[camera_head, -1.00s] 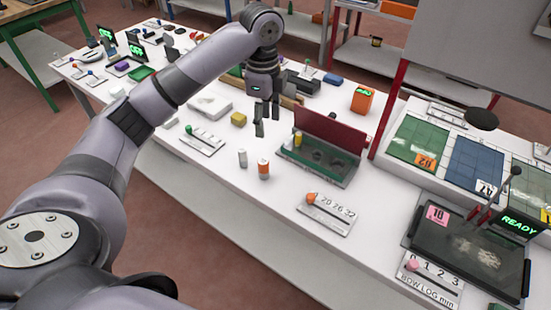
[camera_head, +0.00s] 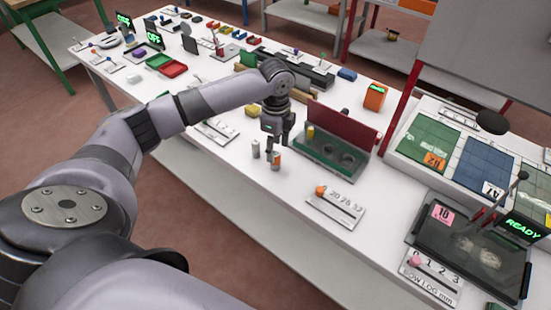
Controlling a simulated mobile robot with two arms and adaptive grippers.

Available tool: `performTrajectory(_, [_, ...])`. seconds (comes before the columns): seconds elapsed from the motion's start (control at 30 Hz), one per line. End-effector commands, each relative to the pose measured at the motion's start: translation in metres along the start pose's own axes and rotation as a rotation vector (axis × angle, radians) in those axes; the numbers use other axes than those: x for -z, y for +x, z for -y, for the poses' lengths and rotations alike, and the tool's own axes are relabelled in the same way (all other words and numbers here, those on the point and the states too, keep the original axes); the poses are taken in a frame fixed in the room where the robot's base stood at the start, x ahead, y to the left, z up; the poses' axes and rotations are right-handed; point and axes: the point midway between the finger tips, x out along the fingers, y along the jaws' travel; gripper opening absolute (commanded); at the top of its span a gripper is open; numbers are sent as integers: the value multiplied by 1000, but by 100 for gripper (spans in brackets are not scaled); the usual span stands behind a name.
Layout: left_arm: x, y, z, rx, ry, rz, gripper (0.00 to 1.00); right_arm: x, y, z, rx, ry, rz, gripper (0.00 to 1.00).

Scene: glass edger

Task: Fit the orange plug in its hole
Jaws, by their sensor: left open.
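The orange plug (camera_head: 275,161), a small upright cylinder with an orange band, stands on the white bench in front of the open green case. My left gripper (camera_head: 277,148) is open and points down just over this plug, its fingertips covering part of the plug's top. I cannot tell whether the fingers touch it. The green case (camera_head: 357,178) stands just to the right with its dark red lid (camera_head: 342,127) raised. A yellow plug (camera_head: 310,132) stands at its left end, and dark round holes (camera_head: 348,157) show in its panel. My right gripper is not in view.
A grey plug (camera_head: 255,149) stands close left of the orange one. A slider plate with an orange knob (camera_head: 321,190) lies in front of the case. An orange box (camera_head: 374,96) stands behind it. A dark machine tray (camera_head: 470,243) is at the right.

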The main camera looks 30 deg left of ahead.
Motion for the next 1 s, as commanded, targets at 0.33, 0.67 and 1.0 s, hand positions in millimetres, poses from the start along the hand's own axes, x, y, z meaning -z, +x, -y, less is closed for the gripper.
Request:
performTrajectory(0.33, [0, 39, -2, -1, 2, 0, 49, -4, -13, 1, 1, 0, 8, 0])
performTrajectory(0.67, [-1, 39, -1, 0, 1, 0, 40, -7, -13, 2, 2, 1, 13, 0])
performTrajectory(1.0, [-1, 39, -1, 0, 1, 1, 17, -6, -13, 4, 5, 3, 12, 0])
